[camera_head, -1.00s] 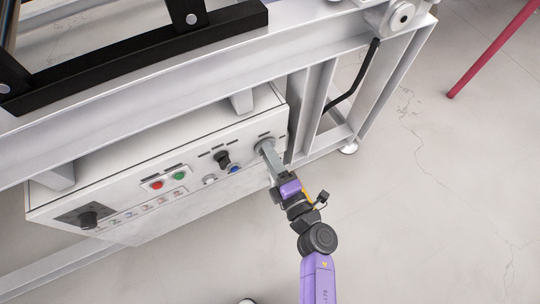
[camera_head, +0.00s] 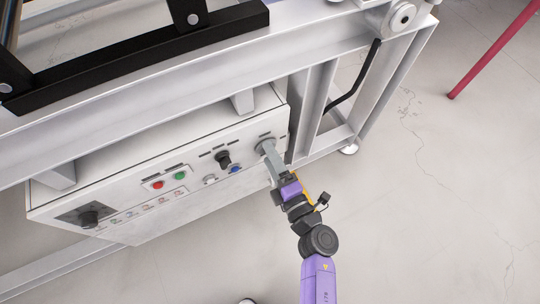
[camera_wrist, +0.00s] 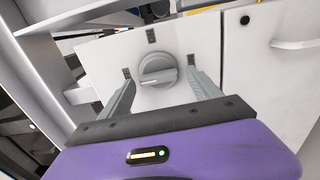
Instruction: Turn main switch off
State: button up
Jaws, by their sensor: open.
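The grey round rotary switch (camera_wrist: 157,70) is on the white panel, between the two fingers of my gripper (camera_wrist: 163,88) in the wrist view. Its raised handle bar lies nearly level, tilted a little, with a white mark toward the left. Small dark labels sit above it and to both sides. My gripper is open, with a gap between each finger and the knob. In the head view my gripper (camera_head: 267,150) is at the right end of the control box (camera_head: 120,175), and its fingers cover most of the switch.
A grey metal frame (camera_head: 340,60) surrounds the box. Open floor (camera_head: 440,200) lies to the right.

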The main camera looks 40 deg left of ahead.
jog(key=p+v, duration=0.2)
jog(key=v, duration=0.5)
jog(key=shift+d, duration=0.2)
